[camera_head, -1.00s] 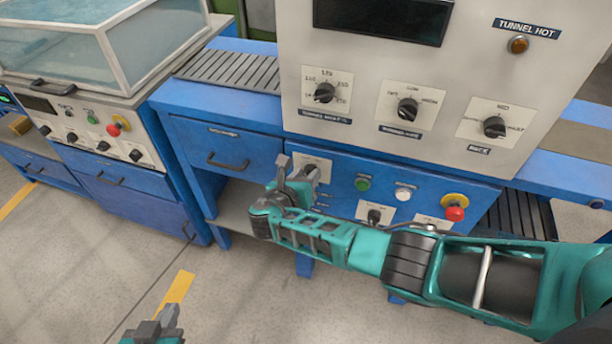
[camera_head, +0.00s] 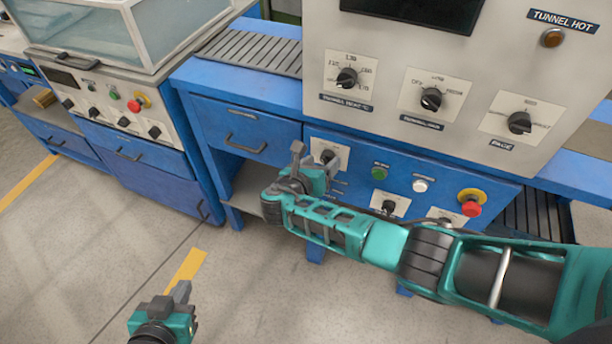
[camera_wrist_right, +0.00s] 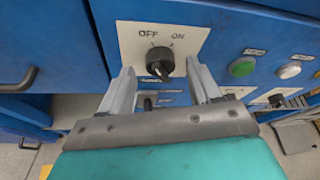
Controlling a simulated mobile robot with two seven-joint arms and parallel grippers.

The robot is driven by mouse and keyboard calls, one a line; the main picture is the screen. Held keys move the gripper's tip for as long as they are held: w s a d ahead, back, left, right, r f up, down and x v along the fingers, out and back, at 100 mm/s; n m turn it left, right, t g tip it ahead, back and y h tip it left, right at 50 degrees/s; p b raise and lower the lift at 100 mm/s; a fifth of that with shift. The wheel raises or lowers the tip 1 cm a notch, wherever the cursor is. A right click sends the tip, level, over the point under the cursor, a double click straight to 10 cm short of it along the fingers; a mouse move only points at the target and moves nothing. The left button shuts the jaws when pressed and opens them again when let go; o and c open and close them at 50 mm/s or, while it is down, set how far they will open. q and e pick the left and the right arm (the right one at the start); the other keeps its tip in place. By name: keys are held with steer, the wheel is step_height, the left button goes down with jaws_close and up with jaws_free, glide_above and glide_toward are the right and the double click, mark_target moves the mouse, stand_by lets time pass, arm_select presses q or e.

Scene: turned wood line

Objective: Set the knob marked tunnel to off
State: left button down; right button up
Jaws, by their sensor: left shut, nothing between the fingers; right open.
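A black knob (camera_wrist_right: 160,60) on a white plate marked OFF at left and ON at right sits on the blue lower panel. It also shows in the head view (camera_head: 328,156). I cannot tell surely which mark it points to. No tunnel label is readable beside it. My right gripper (camera_wrist_right: 163,88) is open, its two fingers to the left and right of the knob, tips near the panel; contact is not clear. It also shows in the head view (camera_head: 312,162). My left gripper (camera_head: 180,292) is shut and empty, low above the floor, away from the panel.
Near the knob are a green button (camera_head: 380,173), a white button (camera_head: 420,185) and a red emergency stop (camera_head: 471,206). Three larger dials stand on the upper beige panel (camera_head: 400,55). A drawer handle (camera_head: 245,144) juts out at left. The floor in front is clear.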

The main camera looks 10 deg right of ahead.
steer(key=v, duration=1.1)
steer(key=shift+s+a+r, duration=0.15)
steer(key=shift+s+a, duration=0.05)
